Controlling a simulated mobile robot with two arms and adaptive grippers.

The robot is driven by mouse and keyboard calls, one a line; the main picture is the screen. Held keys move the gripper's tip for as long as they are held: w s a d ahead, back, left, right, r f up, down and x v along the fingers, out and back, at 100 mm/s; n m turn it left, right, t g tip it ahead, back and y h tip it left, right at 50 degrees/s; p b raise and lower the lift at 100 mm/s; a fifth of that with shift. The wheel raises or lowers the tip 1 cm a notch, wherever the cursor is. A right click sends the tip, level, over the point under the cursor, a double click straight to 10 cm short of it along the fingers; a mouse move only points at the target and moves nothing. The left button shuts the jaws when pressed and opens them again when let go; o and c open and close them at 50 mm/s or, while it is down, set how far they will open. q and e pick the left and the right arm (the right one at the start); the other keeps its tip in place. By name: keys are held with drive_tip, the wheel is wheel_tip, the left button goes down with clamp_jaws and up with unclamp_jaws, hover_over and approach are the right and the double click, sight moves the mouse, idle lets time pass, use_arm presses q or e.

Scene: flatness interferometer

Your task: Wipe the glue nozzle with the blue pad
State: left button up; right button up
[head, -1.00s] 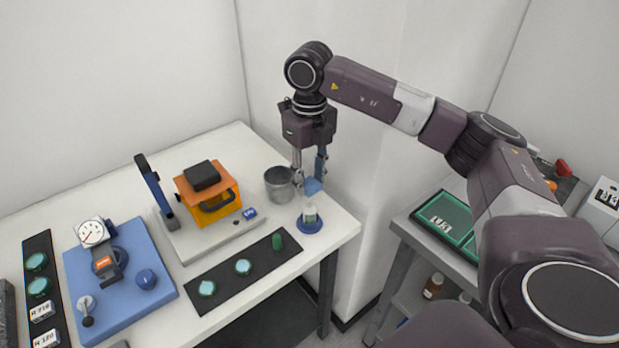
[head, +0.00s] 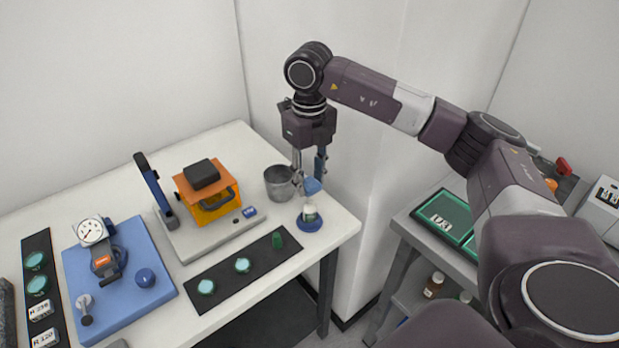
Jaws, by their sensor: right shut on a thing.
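My right gripper (head: 308,180) points down over the right end of the white table and is shut on a small blue pad (head: 313,186). My left gripper is not in view.
A grey metal cup (head: 279,184) stands close left of the gripper. An orange device (head: 211,201) on a light base, a black strip (head: 222,285) with green discs, and a blue plate (head: 120,290) with a dial gauge are further left. White walls rise behind.

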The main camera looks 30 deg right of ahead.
drive_tip(key=shift+f, duration=0.15)
drive_tip(key=shift+a, duration=0.35)
drive_tip(key=shift+d, duration=0.1)
drive_tip(key=shift+d, duration=0.6)
drive_tip(key=shift+a, duration=0.15)
drive_tip(key=shift+a, duration=0.55)
drive_tip(key=shift+d, duration=0.1)
